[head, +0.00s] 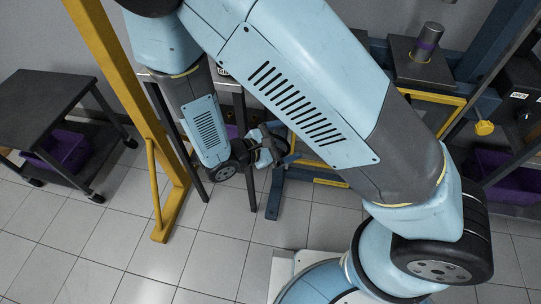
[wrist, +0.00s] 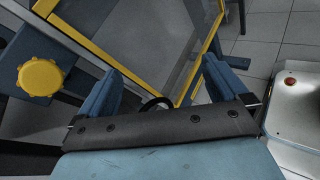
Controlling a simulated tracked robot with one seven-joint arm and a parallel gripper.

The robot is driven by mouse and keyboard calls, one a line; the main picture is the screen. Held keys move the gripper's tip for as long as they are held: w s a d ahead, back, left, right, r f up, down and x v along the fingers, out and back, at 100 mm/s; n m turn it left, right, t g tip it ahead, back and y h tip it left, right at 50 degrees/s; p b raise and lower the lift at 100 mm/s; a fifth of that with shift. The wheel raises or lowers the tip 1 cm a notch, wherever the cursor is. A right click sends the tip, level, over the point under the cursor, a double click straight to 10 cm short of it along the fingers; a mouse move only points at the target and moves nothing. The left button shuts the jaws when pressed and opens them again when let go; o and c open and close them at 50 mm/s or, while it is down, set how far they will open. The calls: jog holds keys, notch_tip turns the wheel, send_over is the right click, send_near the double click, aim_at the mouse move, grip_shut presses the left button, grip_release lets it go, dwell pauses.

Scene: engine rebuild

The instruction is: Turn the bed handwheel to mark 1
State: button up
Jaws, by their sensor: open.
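The handwheel appears as a black curved rim (wrist: 155,101) in the wrist view, between my fingers and partly hidden behind the gripper's dark crossbar. In the head view a dark ring (head: 286,140) shows beside my gripper (head: 268,150), low in front of the press. My gripper (wrist: 160,72) is open, its two blue fingers wide apart. I cannot tell whether a finger touches the rim. No mark numbers are readable.
A yellow lobed knob (wrist: 40,77) sits on the press's blue frame; it also shows in the head view (head: 484,128). A yellow-edged guard (wrist: 205,50) is close to the fingers. A yellow post (head: 120,75) and a dark cart (head: 45,100) stand left.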

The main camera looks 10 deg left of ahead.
jog(key=s+a+f+n+t+y, duration=0.3)
jog(key=s+f+n+t+y, duration=0.15)
jog(key=f+n, duration=0.3)
jog(key=s+a+f+n+t+y, duration=0.35)
jog(key=f+n+y, duration=0.2)
jog(key=f, duration=0.25)
jog(key=w+d, duration=0.1)
jog(key=w, duration=1.2)
jog(key=shift+w+d+n+t, duration=0.15)
jog(key=shift+w+n+t, duration=0.15)
jog(key=shift+t, duration=0.1)
jog(key=shift+c, duration=0.5)
jog(key=c, duration=0.7)
jog(key=shift+d+h, duration=0.1)
jog(key=shift+h, duration=0.2)
jog(key=shift+c, duration=0.2)
